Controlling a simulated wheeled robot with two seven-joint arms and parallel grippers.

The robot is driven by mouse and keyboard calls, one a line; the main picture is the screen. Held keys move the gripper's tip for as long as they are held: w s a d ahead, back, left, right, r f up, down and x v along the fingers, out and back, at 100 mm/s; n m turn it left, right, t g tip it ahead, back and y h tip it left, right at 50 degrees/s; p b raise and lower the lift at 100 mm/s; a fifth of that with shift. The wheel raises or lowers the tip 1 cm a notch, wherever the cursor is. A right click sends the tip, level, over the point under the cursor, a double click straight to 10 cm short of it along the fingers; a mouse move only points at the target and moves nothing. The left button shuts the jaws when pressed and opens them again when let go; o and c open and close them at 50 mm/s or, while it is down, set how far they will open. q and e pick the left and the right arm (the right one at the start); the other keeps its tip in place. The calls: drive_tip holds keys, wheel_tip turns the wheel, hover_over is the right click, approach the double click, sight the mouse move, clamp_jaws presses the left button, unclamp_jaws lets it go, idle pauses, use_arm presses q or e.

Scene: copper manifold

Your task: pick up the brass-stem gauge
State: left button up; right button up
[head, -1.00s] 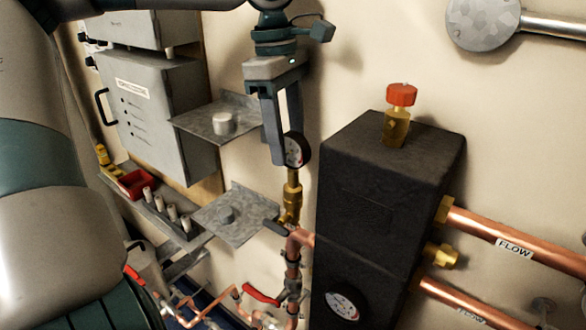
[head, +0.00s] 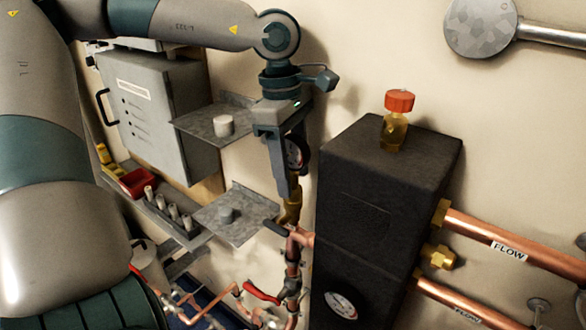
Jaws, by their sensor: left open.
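The brass-stem gauge (head: 293,157) stands upright left of the black insulated box. Its round dial with dark rim is partly hidden behind my gripper, and its brass stem (head: 291,207) sits above the copper pipework. My left gripper (head: 288,192) points down at the gauge, with its fingers lowered past the dial to about the top of the stem. It is open; whether a finger touches the gauge cannot be told. My right gripper is not in view.
The black box (head: 385,190) with a red-capped brass valve (head: 399,103) stands close on the right. Two grey shelves (head: 237,215) stick out on the left, near the gripper. Copper pipes (head: 530,258) run right. A second gauge (head: 341,305) is on the box front.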

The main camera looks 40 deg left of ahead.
use_arm(q)
drive_tip(key=shift+f, duration=0.5)
drive_tip(key=shift+r, duration=0.1)
clamp_jaws()
drive_tip(key=shift+r, duration=0.1)
